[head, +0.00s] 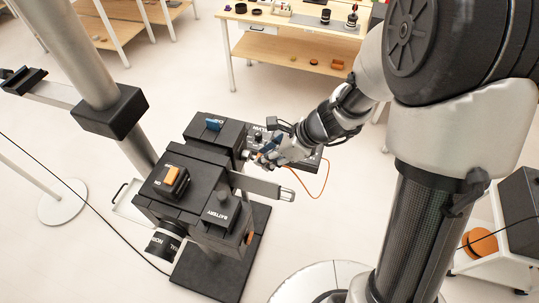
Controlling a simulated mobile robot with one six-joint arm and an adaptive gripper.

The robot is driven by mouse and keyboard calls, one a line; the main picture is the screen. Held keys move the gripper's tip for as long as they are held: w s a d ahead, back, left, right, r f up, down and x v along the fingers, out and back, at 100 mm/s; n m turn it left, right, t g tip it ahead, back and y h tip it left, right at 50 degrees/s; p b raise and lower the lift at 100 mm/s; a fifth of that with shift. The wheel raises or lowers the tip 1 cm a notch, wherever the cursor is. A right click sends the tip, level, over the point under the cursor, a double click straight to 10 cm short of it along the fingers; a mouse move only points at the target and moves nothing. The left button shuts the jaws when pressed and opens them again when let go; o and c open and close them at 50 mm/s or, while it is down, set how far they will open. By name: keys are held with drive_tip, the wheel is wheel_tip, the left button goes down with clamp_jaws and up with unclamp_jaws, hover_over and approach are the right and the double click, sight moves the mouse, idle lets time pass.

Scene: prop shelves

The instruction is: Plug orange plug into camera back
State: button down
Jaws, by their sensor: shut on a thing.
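The black camera (160,208) stands on a dark base, its lens (165,240) facing the lower left. My gripper (262,159) reaches in from the right, its fingers close to the camera's rear side. It is shut on the orange plug, which is mostly hidden by the fingers. A thin orange cable (323,184) loops down beside the gripper. Whether the plug touches or sits in the camera back cannot be told from this view.
A battery block (222,209), an orange-topped knob (171,176) and a blue part (214,124) sit on the camera assembly. A flat metal bar (262,185) juts out to the right. A wooden table (270,40) stands behind. A grey post rises at left.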

drive_tip(key=shift+w+a+r, duration=0.1)
drive_tip(key=shift+w+a, duration=0.1)
drive_tip(key=shift+a, duration=0.3)
drive_tip(key=shift+w+a, duration=0.15)
drive_tip(key=shift+a, duration=0.35)
idle(2.9)
drive_tip(key=c, duration=1.3)
unclamp_jaws()
drive_tip(key=shift+a, duration=0.1)
drive_tip(key=shift+o, duration=0.3)
drive_tip(key=v, duration=1.2)
